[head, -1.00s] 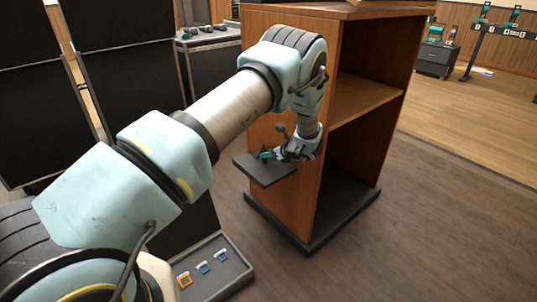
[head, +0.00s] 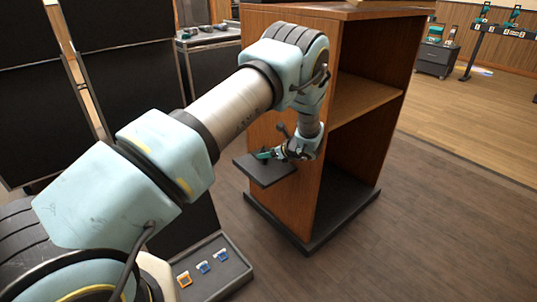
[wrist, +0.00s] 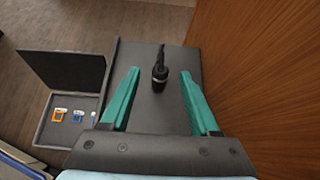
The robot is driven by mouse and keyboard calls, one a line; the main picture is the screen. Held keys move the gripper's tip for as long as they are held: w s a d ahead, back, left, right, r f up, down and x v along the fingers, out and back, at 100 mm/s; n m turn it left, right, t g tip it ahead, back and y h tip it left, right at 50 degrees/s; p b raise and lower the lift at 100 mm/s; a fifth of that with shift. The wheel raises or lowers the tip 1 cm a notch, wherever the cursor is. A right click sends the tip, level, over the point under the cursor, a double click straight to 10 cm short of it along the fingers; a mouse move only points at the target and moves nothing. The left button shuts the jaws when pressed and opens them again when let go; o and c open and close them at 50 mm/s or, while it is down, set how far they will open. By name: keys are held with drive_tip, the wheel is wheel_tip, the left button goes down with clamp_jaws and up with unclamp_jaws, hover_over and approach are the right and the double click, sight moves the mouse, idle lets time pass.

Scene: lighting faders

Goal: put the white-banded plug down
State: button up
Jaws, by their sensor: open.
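The plug (wrist: 160,73) is a small black connector with a dark cable end. In the wrist view it is on the dark shelf (wrist: 154,115), between my gripper's two teal fingers and apart from both. I cannot make out a white band on it at this size. My gripper (wrist: 158,75) is open around the plug, with a gap on each side. In the head view my gripper (head: 266,154) is just over the small dark shelf (head: 268,174) on the side of the wooden cabinet, and the plug is not clear there.
The wooden cabinet (head: 275,115) rises close beside my gripper, with open compartments on its right. A grey tray (head: 232,272) on the floor holds an orange clip and two blue ones. Black panels (head: 120,75) stand at the left. The floor to the right is clear.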

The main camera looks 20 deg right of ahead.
drive_tip(key=v, duration=1.1)
drive_tip(key=a+r+n+g, duration=0.3)
drive_tip(key=a+n, duration=0.2)
drive_tip(key=a, duration=0.4)
drive_tip(key=a+r+n+g+y, duration=0.1)
drive_tip(key=a+r+n+g, duration=0.15)
drive_tip(key=a+n, duration=0.4)
drive_tip(key=a+r+n+g, duration=0.2)
drive_tip(key=a+r+n, duration=0.1)
drive_tip(key=a, duration=0.7)
drive_tip(key=s+a+r+n+g+h, duration=0.1)
drive_tip(key=s+a+r+n+h, duration=0.1)
drive_tip(key=s+a+r+n, duration=0.2)
drive_tip(key=s+a+r+n+h, duration=0.2)
drive_tip(key=s+a+r+n, duration=0.2)
drive_tip(key=s+a+n, duration=0.5)
drive_tip(key=a+n, duration=0.4)
drive_tip(key=shift+g, duration=0.35)
drive_tip(key=shift+s+r, duration=0.1)
wheel_tip(320, 180, up, 18)
drive_tip(key=p, duration=1.8)
drive_tip(key=shift+r+p, duration=0.25)
drive_tip(key=shift+p, duration=0.15)
